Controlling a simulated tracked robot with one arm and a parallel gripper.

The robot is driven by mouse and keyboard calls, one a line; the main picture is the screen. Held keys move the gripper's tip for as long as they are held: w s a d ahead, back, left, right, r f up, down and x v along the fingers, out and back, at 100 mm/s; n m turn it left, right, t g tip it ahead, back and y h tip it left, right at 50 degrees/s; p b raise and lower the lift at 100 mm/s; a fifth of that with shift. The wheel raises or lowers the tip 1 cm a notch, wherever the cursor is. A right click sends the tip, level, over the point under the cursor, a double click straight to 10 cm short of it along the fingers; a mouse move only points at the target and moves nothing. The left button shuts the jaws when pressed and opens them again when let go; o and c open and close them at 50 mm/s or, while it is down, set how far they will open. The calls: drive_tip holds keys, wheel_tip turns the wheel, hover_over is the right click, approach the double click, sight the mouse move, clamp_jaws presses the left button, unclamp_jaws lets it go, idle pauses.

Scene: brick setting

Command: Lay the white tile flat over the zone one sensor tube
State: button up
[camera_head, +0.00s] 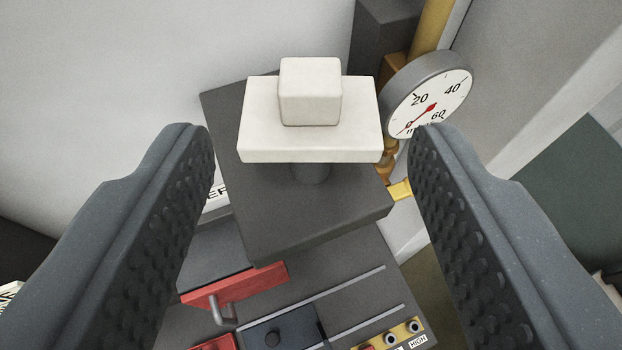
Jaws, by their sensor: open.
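The white tile (262,142) is a flat block with a smaller white cube-shaped knob (310,92) on top. It lies flat over a short dark tube (310,173), which shows just below its front edge and stands on a dark grey block (300,215). I cannot tell whether this tube is the zone one sensor tube. My gripper (312,140) is open, with one ridged finger on each side of the tile and clear gaps to both. Neither finger touches the tile or its knob. Most of the tube is hidden under the tile.
A round gauge (430,95) with a red needle stands close to the right finger, beside a yellow pipe (432,25). Below are a red part (235,285) with a metal handle, a dark slider block (275,338) on rails and a yellow strip of sockets (390,335).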

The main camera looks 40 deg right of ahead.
drive_tip(key=shift+v, duration=1.25)
drive_tip(key=s+a+f+n+t+y, duration=0.1)
drive_tip(key=s+a+n+t+y, duration=0.3)
drive_tip(key=s+a+n+y, duration=0.3)
drive_tip(key=s+a+y, duration=0.1)
drive_tip(key=s+a, duration=0.4)
drive_tip(key=s, duration=0.1)
drive_tip(key=shift+f+n+t+y, duration=0.3)
drive_tip(key=shift+f+n+t, duration=0.1)
drive_tip(key=shift+s+a, duration=0.1)
